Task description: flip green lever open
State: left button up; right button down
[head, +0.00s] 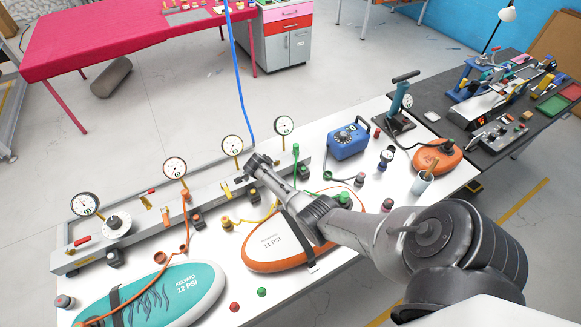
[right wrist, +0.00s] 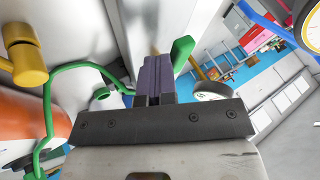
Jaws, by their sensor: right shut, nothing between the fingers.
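The green lever (head: 296,151) stands upright on the long grey manifold rail (head: 135,232), below the rightmost gauge. It also shows in the right wrist view (right wrist: 182,53), just right of my fingertips. My right gripper (head: 254,162) reaches over the table to the rail, left of the lever in the head view. Its fingers (right wrist: 153,82) are together with nothing between them. They look very close to the lever; I cannot tell whether they touch it. My left gripper is not in view.
Several round gauges (head: 232,145) stand along the rail. A yellow fitting (right wrist: 25,50) and green hose (right wrist: 48,100) are left of my fingers in the wrist view. An orange-rimmed board (head: 268,247) and a teal board (head: 190,285) lie in front. A blue pump box (head: 348,141) stands right.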

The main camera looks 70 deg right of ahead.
dwell(0.6)
jog(key=shift+s+a+r+p, duration=0.1)
jog(key=shift+a+r+p, duration=0.15)
jog(key=shift+p, duration=0.2)
jog(key=s+a+r+p, duration=0.3)
jog(key=s+a+r, duration=0.1)
jog(key=a+r, duration=0.3)
jog(key=shift+a+r+p, duration=0.25)
jog(key=shift+a+p, duration=0.1)
jog(key=shift+a, duration=0.1)
jog(key=shift+s, duration=0.1)
dwell(0.4)
